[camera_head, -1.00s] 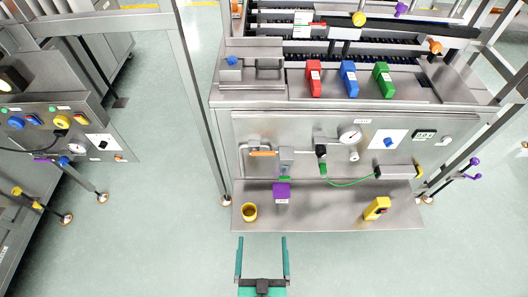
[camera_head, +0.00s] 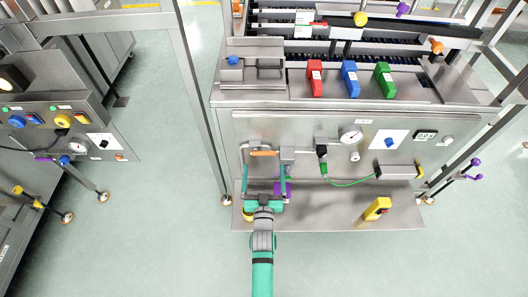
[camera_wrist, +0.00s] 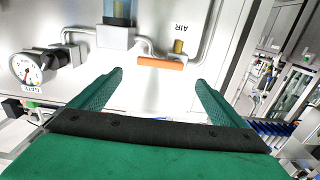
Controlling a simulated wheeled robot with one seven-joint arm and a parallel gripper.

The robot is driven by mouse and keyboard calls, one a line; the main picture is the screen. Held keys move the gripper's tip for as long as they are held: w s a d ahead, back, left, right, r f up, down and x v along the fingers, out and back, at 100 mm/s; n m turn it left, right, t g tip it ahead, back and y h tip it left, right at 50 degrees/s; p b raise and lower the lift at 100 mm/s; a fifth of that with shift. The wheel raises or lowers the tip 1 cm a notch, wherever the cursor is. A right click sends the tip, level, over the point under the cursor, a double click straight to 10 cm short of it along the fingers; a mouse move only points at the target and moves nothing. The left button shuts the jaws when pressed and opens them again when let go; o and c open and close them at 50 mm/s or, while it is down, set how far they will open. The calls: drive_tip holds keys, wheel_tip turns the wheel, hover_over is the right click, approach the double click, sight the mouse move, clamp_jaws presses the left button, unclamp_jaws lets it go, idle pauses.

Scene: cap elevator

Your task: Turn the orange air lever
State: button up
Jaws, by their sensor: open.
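The orange air lever (camera_head: 262,153) lies level on the left part of the machine's front panel, among grey pipes. In the wrist view the lever (camera_wrist: 161,63) shows just beyond and between my fingertips, under the "AIR" label. My gripper (camera_head: 264,170) is open, with its teal fingers reaching toward the panel, one on each side of the lever. The gripper also shows in the wrist view (camera_wrist: 158,78). Nothing is between the fingers, and I see no contact with the lever.
A grey filter unit (camera_head: 287,154) sits right of the lever, with a gauge (camera_head: 350,135) farther right. A yellow device (camera_head: 377,208) stands at right.

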sight(264, 154)
drive_tip(key=w, duration=0.9)
drive_tip(key=shift+w, duration=0.2)
drive_tip(key=c, duration=1.5)
drive_tip(key=shift+c, duration=0.2)
